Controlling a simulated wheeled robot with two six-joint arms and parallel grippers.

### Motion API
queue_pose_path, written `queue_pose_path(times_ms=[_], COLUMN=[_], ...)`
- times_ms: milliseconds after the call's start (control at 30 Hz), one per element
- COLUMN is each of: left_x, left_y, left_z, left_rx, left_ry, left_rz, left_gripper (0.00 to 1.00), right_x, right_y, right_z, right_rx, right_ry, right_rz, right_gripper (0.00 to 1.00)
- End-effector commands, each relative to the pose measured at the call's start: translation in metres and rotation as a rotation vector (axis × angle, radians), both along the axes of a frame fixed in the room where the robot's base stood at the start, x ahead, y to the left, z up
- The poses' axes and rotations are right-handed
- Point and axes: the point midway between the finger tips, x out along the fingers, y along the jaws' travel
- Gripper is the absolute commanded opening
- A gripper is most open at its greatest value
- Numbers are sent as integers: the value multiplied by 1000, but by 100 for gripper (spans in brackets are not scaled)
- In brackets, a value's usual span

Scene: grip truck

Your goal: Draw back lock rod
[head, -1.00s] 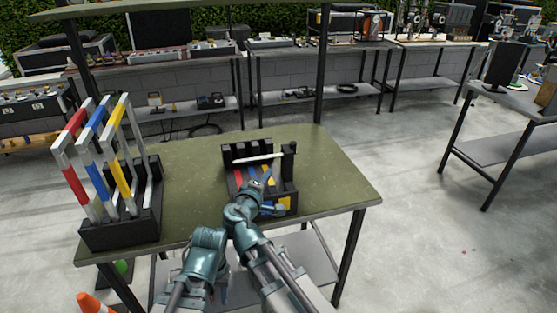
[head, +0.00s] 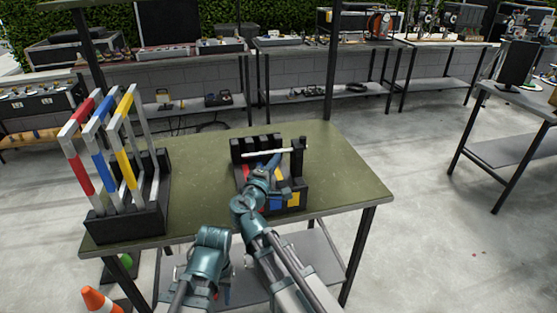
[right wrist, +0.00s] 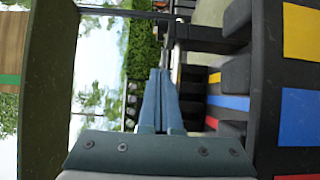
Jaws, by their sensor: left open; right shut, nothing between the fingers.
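A thin white lock rod (head: 272,152) lies across the top of a low black slotted rack (head: 299,185) on the green table. The rack has red, blue and yellow marks, which also show on the rack in the right wrist view (right wrist: 265,110). My right gripper (head: 273,163) is over the rack, just on the near side of the rod. It is shut and empty, with its fingers together in the right wrist view (right wrist: 160,100). I cannot tell whether it touches the rod. My left gripper (head: 222,290) hangs open below the table's front edge, partly hidden by its arm.
A black stand (head: 128,222) with red, blue and yellow marked grips is at the table's left end. The green table top (head: 345,180) is bare right of the rack. An orange cone (head: 98,301) is on the floor at the lower left.

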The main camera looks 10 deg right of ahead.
Motion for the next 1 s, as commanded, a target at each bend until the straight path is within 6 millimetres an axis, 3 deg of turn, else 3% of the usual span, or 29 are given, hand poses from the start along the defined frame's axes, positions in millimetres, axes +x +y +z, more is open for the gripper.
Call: queue_pose_path(times_ms=[100,367,633,1000], left_x=[0,0,0,0], left_y=[0,0,0,0], left_z=[0,0,0,0], left_rx=[0,0,0,0], left_ry=[0,0,0,0], left_rz=[0,0,0,0], left_gripper=[50,50,50,50], right_x=[26,67,69,70], right_y=[-14,-41,-72,-77], right_z=[0,0,0,0], right_rx=[0,0,1,1], right_ry=[0,0,-1,-1], right_rz=[-3,-3,-1,0], right_gripper=[0,0,0,0])
